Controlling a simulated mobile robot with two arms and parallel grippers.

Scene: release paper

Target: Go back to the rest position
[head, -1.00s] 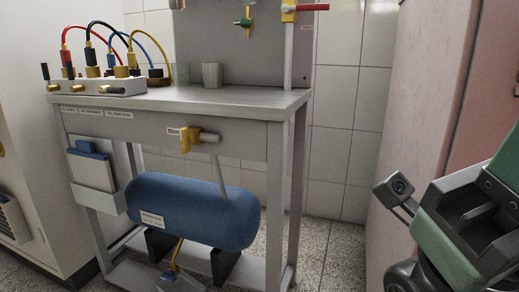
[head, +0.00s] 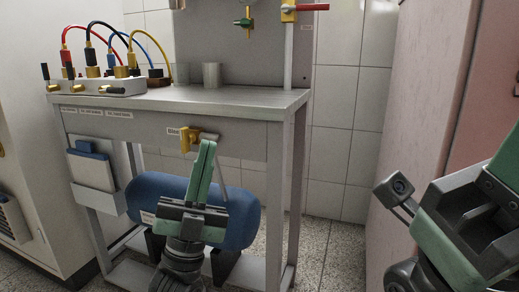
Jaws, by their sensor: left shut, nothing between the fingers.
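My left gripper (head: 208,146) has green fingers and a dark body. It stands upright at the lower middle of the head view, its fingers shut with nothing between them. Its tips show just right of the yellow valve handle (head: 185,142) and overlap the grey valve stub (head: 210,136) in the picture; I cannot tell if they touch. It hides much of the blue tank (head: 240,215) behind it. My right gripper (head: 470,220) shows only in part, large and close at the right edge. Its fingertips are not clearly seen.
A steel bench (head: 240,98) carries a manifold (head: 95,87) with coloured hoses and a grey cup (head: 211,75). A pink cabinet (head: 420,90) stands at right, a white cabinet (head: 30,110) at left. Speckled floor (head: 330,245) is open between bench and pink cabinet.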

